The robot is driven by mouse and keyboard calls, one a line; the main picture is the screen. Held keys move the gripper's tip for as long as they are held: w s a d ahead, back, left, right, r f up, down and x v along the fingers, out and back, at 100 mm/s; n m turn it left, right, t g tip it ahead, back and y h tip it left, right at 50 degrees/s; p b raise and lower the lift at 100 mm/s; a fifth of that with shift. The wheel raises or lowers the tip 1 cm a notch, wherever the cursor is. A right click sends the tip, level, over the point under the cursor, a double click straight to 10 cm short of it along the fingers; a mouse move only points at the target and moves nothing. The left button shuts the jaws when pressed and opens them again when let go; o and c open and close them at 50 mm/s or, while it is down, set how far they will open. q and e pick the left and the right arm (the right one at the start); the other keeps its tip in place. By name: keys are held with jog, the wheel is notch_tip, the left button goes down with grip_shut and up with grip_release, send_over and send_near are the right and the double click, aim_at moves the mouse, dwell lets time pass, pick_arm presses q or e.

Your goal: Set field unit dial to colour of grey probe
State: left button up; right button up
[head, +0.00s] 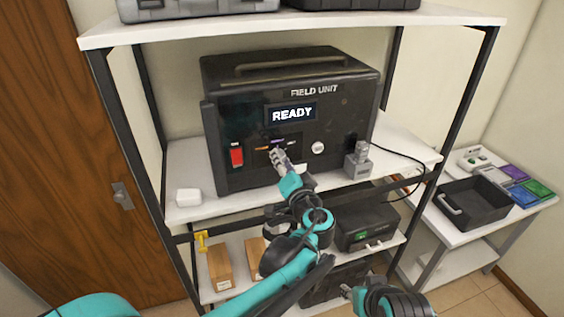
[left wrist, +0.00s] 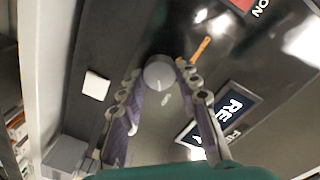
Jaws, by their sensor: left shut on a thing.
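The black field unit (head: 290,90) stands on the middle shelf, its display (head: 291,113) reading READY. My left gripper (head: 278,155) is at its front panel, shut on the dial. The left wrist view shows the round grey dial (left wrist: 159,72) between the fingertips. An orange mark (left wrist: 201,48) lies beside it; the head view shows orange (head: 262,148) and purple (head: 277,141) marks around the gripper. Which mark the dial points to I cannot tell. A grey probe-like piece (head: 357,161) stands right of the unit's front. My right gripper (head: 346,290) is low and partly seen.
A small white box (head: 188,197) sits at the shelf's left. A black cable (head: 405,157) runs right. A black tray (head: 474,208) and coloured pads (head: 514,172) are on the side table.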

pick_arm(q)
jog(key=o, duration=1.2)
jog(key=shift+c, duration=0.2)
jog(key=v, duration=1.2)
jog(key=shift+a+f, duration=0.1)
jog(key=s+a+f+n+g+b, duration=0.2)
jog(key=a+f+g+b, duration=0.1)
jog(key=a+f, duration=0.55)
jog(key=s+a+f+n+g+b, duration=0.1)
jog(key=s+a+f+g+b, duration=0.25)
jog(key=a+f, duration=0.5)
jog(key=s+a+f+n+g+h+b, duration=0.3)
jog(key=s+a+f+h+b, duration=0.1)
jog(key=s+f, duration=0.7)
jog(key=shift+f+n+h+b, duration=0.3)
jog(key=shift+f+h+b, duration=0.2)
jog(key=shift+f+b, duration=0.55)
